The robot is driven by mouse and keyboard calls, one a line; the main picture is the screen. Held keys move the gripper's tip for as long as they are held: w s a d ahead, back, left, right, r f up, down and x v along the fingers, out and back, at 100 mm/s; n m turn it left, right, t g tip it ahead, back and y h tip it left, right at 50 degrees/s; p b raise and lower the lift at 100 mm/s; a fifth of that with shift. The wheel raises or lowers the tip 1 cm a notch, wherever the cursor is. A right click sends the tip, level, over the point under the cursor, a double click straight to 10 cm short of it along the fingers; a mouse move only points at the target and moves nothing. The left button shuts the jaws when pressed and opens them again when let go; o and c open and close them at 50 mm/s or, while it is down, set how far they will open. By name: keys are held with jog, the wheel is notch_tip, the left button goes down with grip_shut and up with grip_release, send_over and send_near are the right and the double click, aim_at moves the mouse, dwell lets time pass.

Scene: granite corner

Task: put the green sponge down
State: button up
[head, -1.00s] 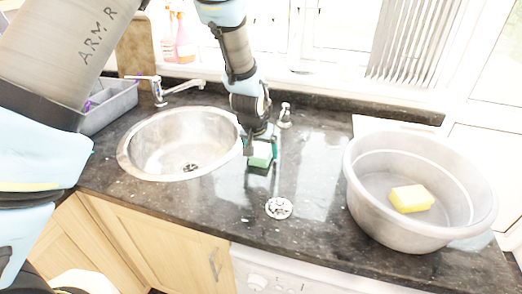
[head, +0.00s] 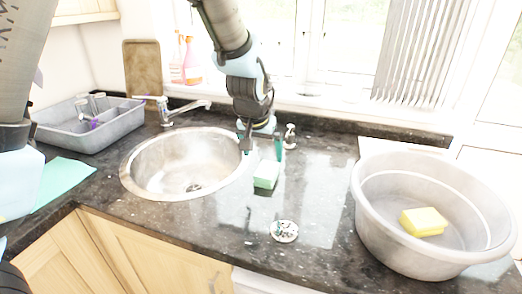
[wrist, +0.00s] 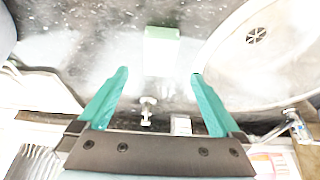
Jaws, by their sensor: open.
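The green sponge (head: 266,175) is a pale green block on the dark granite counter, just right of the sink. In the wrist view the sponge (wrist: 161,50) lies beyond the fingertips, between their lines and apart from both. My gripper (head: 262,148) is open and empty, just behind and above the sponge in the head view. Its two teal fingers show wide apart in the wrist view (wrist: 160,72).
The round steel sink (head: 150,160) is close on the left. A grey basin (head: 375,225) holding a yellow sponge (head: 424,221) stands at the right. A patterned disc (head: 284,231) lies in front. A soap dispenser (head: 290,136) stands behind. A grey tray (head: 110,128) is at far left.

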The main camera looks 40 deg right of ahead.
jog(key=shift+v, duration=1.3)
jog(key=w+a+n+y, duration=0.1)
jog(key=w+a, duration=0.3)
jog(key=a, duration=0.3)
jog(key=w+a+n, duration=0.2)
jog(key=w+a, duration=0.1)
jog(key=a, duration=0.3)
jog(key=w+a+n+y, duration=0.1)
jog(key=w+a, duration=0.3)
jog(key=a, duration=0.3)
jog(key=s+a+n, duration=0.2)
jog(key=a+n, duration=0.1)
jog(key=a, duration=0.9)
jog(key=s+a+n+g+y, duration=0.1)
jog(key=s+a+n, duration=0.1)
jog(key=a, duration=1)
jog(key=shift+a+n+y, duration=0.3)
jog(key=shift+n, duration=0.3)
